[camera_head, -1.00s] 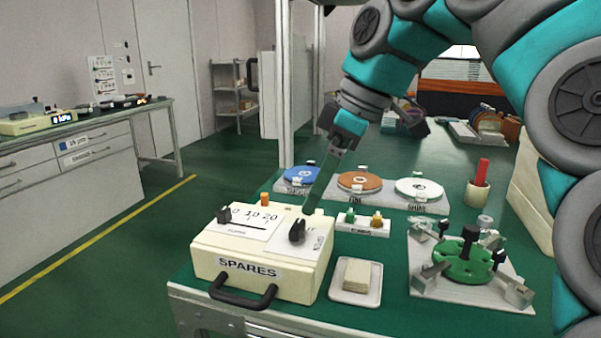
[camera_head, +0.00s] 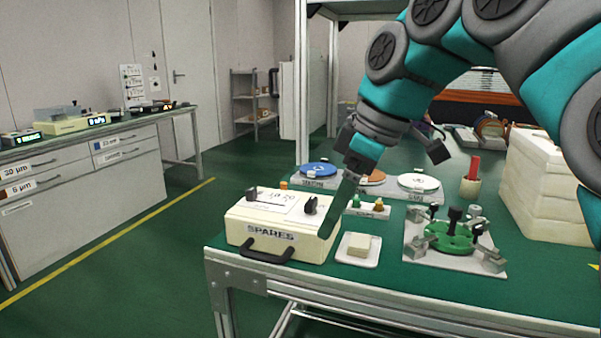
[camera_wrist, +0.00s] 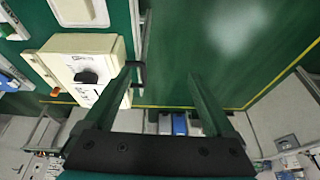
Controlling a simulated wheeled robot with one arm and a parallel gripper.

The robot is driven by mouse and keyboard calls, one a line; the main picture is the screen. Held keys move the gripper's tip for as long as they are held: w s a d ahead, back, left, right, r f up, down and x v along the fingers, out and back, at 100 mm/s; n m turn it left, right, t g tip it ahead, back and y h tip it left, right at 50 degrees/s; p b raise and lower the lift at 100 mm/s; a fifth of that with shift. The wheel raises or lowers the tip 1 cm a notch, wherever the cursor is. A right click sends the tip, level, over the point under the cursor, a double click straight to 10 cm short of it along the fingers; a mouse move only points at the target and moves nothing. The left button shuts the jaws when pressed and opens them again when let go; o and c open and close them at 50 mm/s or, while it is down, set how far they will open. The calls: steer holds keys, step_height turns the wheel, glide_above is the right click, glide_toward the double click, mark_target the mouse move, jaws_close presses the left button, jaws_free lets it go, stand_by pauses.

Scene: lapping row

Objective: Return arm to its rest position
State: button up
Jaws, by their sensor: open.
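My arm is bent over the bench from the upper right in the head view. My gripper (camera_head: 328,230) points down, and its dark green fingers overlap the right part of the cream SPARES box (camera_head: 243,232) in that view. In the wrist view my gripper (camera_wrist: 160,78) shows two fingers spread apart with nothing between them. The SPARES box (camera_wrist: 68,48) lies to the left there, partly behind the left finger. I cannot tell whether the finger touches the box.
The green bench (camera_head: 420,280) holds a white dish (camera_head: 355,262), a green fixture (camera_head: 450,237), coloured discs (camera_head: 320,169) and a red-handled tool (camera_head: 473,168). White blocks (camera_head: 545,185) stand at right. Green floor (camera_head: 130,285) is open at left.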

steer(key=s+d+f+m+g+h, duration=0.1)
steer(key=s+d+f+m, duration=0.2)
steer(key=s+f, duration=0.4)
steer(key=s+d+f+m+g+h, duration=0.1)
steer(key=s+d+f+m, duration=0.2)
steer(key=f, duration=1)
steer(key=s+d+f+m+g+h, duration=0.1)
steer(key=s+d+f+m+h, duration=0.1)
steer(key=s+f+m, duration=0.5)
steer(key=s+d+f, duration=0.1)
steer(key=s+f, duration=0.1)
steer(key=s, duration=0.4)
steer(key=shift+d+f+m, duration=0.25)
steer(key=shift+f+m, duration=0.05)
steer(key=shift+f, duration=0.1)
